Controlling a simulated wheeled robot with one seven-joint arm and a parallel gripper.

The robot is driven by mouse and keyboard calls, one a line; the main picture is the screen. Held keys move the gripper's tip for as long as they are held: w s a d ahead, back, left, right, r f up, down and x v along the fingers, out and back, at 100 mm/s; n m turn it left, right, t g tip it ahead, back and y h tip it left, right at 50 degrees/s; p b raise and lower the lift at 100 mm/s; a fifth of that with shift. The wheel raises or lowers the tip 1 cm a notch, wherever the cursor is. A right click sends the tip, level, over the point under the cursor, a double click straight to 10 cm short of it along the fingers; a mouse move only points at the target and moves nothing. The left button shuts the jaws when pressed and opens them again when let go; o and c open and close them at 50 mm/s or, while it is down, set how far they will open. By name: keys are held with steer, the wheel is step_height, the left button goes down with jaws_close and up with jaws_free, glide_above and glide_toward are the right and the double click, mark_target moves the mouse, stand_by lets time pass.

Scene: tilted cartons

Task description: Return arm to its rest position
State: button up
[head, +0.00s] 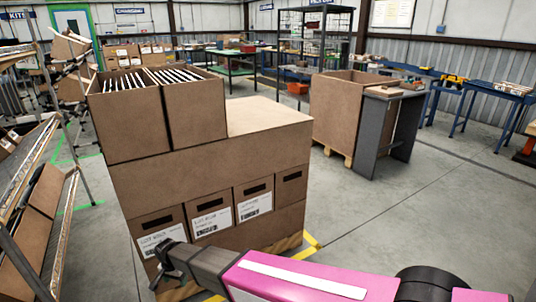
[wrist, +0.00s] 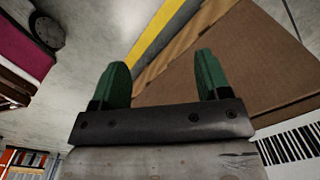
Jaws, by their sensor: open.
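My arm is magenta with a white stripe and reaches in from the bottom right of the head view. My gripper (head: 166,262) is at its left end, in front of the low labelled cartons of a stack. In the wrist view my gripper (wrist: 160,62) has two green fingers spread wide apart, with nothing between them. A brown carton side (wrist: 240,60) fills the upper right beyond the fingers, and a barcode label (wrist: 292,146) shows at lower right. I cannot tell whether the gripper touches the stack.
Two open cartons (head: 128,122) holding white sheets stand on the stack (head: 215,165). A slanted rack (head: 62,175) is at left. A large box on a pallet (head: 340,108) and a grey stand (head: 378,140) are at right. The floor (head: 440,215) at front right is clear.

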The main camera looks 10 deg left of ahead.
steer(key=w+d+r, duration=0.4)
steer(key=w+d, duration=0.1)
steer(key=d, duration=0.6)
steer(key=w+d+r, duration=0.3)
steer(key=w+d, duration=0.3)
steer(key=d, duration=0.5)
steer(key=w+d+r, duration=0.4)
steer(key=w+d, duration=0.1)
steer(key=d, duration=0.6)
steer(key=s+d+r, duration=0.1)
steer(key=d+r, duration=0.1)
steer(key=d, duration=0.8)
steer(key=s+d+r, duration=0.1)
steer(key=d+r, duration=0.2)
steer(key=d, duration=0.7)
steer(key=s+d+r+n, duration=0.1)
steer(key=d+r, duration=0.2)
steer(key=d, duration=0.8)
steer(key=shift+r, duration=0.1)
